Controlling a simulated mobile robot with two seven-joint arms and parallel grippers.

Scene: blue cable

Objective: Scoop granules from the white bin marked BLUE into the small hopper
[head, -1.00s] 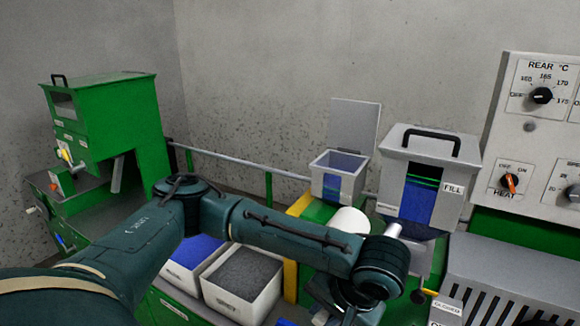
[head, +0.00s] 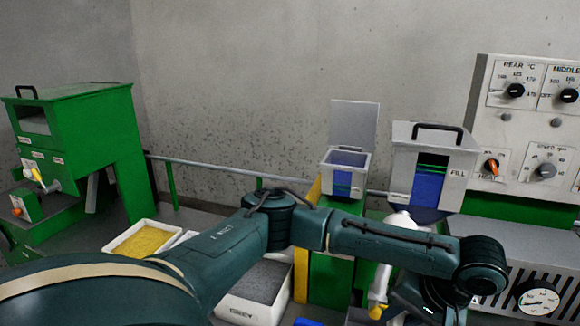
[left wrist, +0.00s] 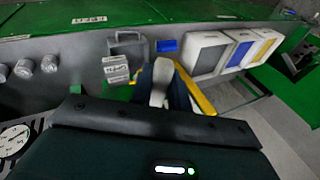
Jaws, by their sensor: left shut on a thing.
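My left arm crosses the head view. Its gripper (head: 435,305) is partly hidden below the wrist. In the left wrist view my left gripper is shut on a white scoop (left wrist: 160,82). A white piece (head: 400,220), probably the scoop, shows behind the arm in the head view. The white bin with blue contents is mostly hidden by my arm; a rim (head: 183,238) shows, and the bin appears in the left wrist view (left wrist: 230,57). A small open hopper (head: 345,160) with raised lid and blue window stands behind the arm. My right gripper is out of view.
A larger hopper (head: 460,165) marked FILL stands right of the small one. White bins hold yellow granules (head: 118,243) and grey granules (head: 235,306). A green machine (head: 110,140) stands left. The control panel (head: 525,130) and grille are close on the right.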

